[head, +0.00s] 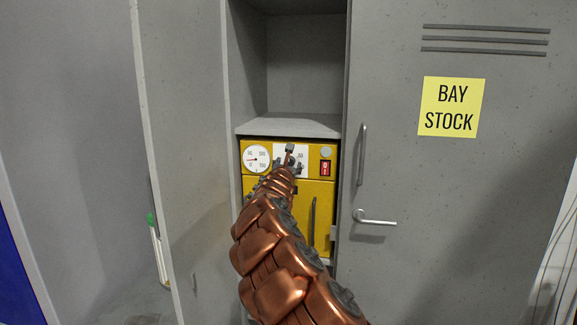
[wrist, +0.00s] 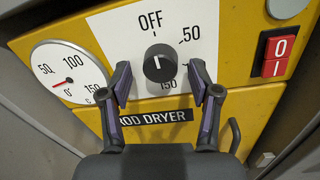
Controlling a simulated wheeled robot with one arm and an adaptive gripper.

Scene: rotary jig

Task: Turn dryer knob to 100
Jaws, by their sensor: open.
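The dryer knob (wrist: 160,63) is round and black, on a white dial plate (wrist: 115,30) of the yellow rod dryer (wrist: 255,103). Its short white mark points up, roughly toward OFF. OFF and 50 are readable, and 150 shows partly below the knob; I cannot see the 100 mark. My gripper (wrist: 160,78) is open, one finger on each side of the knob, with gaps visible on both sides. In the head view my gripper (head: 291,163) is in front of the dial plate and hides most of the knob.
A round gauge (wrist: 70,72) with a red needle is left of the dial. A red switch (wrist: 280,53) is at the right. The dryer sits inside a grey locker under a shelf (head: 290,126). The open left door (head: 185,140) and closed right door (head: 400,180) flank my arm.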

